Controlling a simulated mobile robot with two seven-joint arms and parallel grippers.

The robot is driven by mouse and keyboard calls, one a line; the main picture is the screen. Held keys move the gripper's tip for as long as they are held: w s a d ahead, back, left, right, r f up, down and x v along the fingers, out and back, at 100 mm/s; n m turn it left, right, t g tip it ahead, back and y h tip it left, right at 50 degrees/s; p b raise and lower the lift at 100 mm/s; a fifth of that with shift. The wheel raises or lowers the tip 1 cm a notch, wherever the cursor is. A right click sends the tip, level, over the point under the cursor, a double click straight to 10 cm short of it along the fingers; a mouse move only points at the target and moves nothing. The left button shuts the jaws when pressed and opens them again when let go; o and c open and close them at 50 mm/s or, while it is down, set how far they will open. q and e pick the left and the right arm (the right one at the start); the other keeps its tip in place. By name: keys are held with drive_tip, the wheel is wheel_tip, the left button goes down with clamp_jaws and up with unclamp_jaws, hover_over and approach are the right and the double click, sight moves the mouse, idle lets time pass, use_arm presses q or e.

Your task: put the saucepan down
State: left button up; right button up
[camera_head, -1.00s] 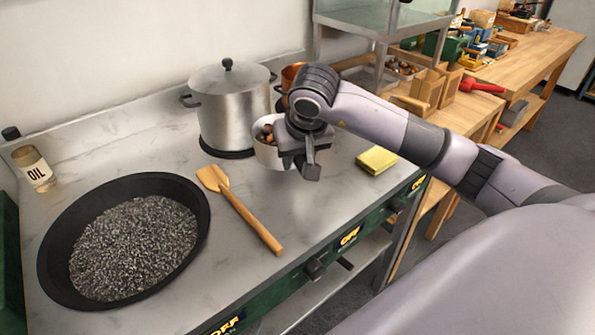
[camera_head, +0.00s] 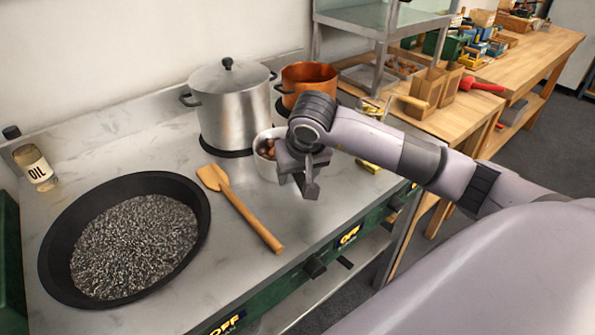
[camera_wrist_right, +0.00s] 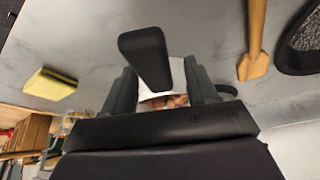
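The pale saucepan (camera_head: 265,172) holds brown chestnuts and appears to rest upright on the metal counter, in front of the large steel pot; its base contact is partly hidden. My right gripper (camera_head: 299,179) is over its dark handle. In the right wrist view the black handle (camera_wrist_right: 146,58) lies between the two fingers of my right gripper (camera_wrist_right: 161,84), with a light gap beside the handle. The fingers look parted around it. Part of the saucepan (camera_wrist_right: 178,72) shows beyond the fingers. My left gripper is not in view.
A lidded steel pot (camera_head: 232,110) and a copper pot (camera_head: 308,76) stand behind. A wooden spatula (camera_head: 243,212) lies left of the saucepan, beside a wide black pan (camera_head: 52,250) of dark gravel.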

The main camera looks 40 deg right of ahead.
drive_tip(key=shift+r, duration=0.2)
drive_tip(key=v, duration=1.1)
drive_tip(key=shift+s+a+r, duration=0.1)
drive_tip(key=shift+s+r, duration=0.05)
drive_tip(key=shift+r, duration=0.2)
